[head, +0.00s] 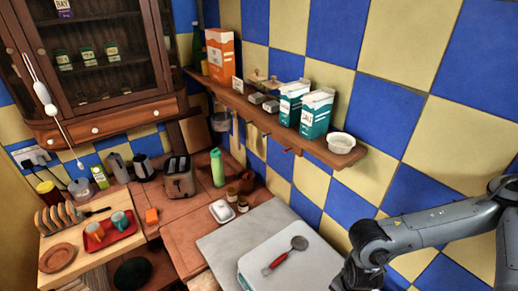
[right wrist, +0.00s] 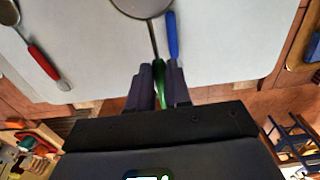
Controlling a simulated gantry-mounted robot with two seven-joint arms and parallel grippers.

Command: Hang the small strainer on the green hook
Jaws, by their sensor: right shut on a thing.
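In the right wrist view, my right gripper (right wrist: 158,75) is shut on the green handle (right wrist: 160,97) of a strainer (right wrist: 152,35), whose round bowl is cut by the top edge. The strainer is over a white surface; I cannot tell if it touches it. A blue-handled utensil (right wrist: 172,36) lies right beside it. A red-handled strainer (right wrist: 42,62) lies at the left; it also shows in the head view (head: 285,256). Hooks (head: 290,151) hang under the wall shelf (head: 318,148); they look reddish, and I cannot make out a green one. My left gripper is not in view.
The shelf carries an orange box (head: 221,57), teal cartons (head: 317,113) and a white bowl (head: 341,143). A white slab (head: 265,262) lies on the grey counter (head: 225,245). A green bottle (head: 217,167) and jars stand behind. A glass-front cabinet (head: 90,60) is upper left.

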